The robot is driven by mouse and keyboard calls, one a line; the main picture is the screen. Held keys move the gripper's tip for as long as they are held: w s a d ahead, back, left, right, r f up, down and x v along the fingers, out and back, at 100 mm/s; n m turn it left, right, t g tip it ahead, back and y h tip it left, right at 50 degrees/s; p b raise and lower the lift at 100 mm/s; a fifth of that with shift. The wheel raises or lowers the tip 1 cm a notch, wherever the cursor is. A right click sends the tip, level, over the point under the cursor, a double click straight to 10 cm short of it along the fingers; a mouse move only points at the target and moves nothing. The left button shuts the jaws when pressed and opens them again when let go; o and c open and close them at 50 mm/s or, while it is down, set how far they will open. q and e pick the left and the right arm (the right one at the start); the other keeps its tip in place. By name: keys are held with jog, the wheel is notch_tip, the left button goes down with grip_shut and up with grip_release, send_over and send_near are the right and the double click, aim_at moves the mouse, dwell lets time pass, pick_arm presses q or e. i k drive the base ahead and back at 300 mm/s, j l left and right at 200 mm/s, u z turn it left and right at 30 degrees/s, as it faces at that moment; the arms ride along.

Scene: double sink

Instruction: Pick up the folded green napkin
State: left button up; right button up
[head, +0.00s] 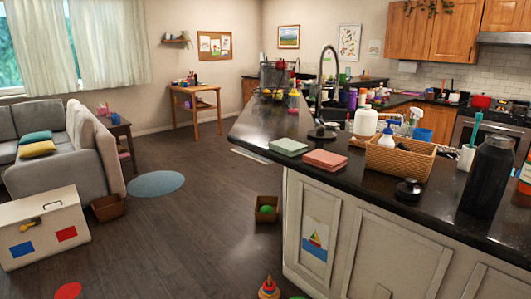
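The folded green napkin (288,146) lies flat on the dark counter (258,126), near its left edge, in the head view. A folded pink napkin (325,160) lies just to its right and a little closer, with a narrow gap between them. Nothing covers the green napkin. Neither of my grippers is in view.
A wicker basket (400,160) with bottles stands right of the napkins, with a black round stopper (408,190) in front. The tall faucet (322,95) rises behind them. A black bottle (487,176) stands at right. Floor left of the counter is mostly clear; a small box (267,209) sits beside it.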

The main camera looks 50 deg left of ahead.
aim_at(289, 147)
jog(key=u, duration=1.2)
